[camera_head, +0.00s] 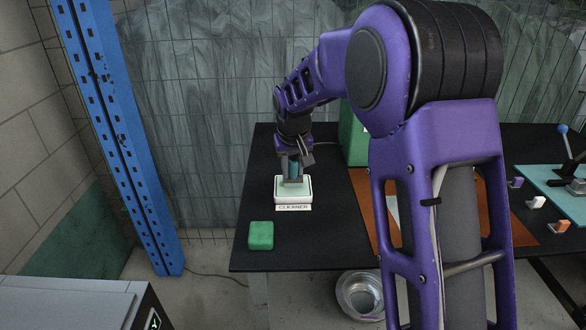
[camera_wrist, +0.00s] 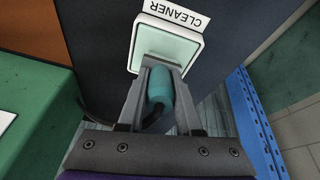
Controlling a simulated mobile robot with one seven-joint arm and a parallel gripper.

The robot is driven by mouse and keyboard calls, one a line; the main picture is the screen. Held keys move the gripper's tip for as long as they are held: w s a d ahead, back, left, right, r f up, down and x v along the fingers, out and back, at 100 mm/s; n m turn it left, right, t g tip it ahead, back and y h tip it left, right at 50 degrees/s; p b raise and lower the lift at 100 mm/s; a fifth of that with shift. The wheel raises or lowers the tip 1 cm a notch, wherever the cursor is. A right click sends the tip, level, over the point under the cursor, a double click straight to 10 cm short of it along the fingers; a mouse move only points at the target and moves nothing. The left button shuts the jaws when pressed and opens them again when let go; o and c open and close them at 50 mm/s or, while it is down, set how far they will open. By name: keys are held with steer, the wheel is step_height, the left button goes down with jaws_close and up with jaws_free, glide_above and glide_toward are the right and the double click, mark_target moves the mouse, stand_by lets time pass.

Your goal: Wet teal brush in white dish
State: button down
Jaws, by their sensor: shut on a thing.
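The white dish (camera_head: 293,197) stands on the black table and has a pale green inside. A label reading CLEANER lies at its near edge. It also shows in the wrist view (camera_wrist: 139,45). My gripper (camera_head: 292,180) is over the dish, pointing down, with its fingers shut on the teal brush (camera_wrist: 160,88). The brush's teal handle shows between the fingers in the wrist view. Its lower end is hidden by the fingers, so I cannot tell whether it touches the inside of the dish.
A green block (camera_head: 261,235) lies near the table's front left corner. A larger green box (camera_head: 353,135) stands behind, right of the dish. An orange-brown mat (camera_head: 520,233) lies to the right, partly behind my arm. A blue post (camera_head: 120,130) rises left of the table.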

steer(key=shift+r+p, duration=2.6)
steer(key=shift+r, duration=0.85)
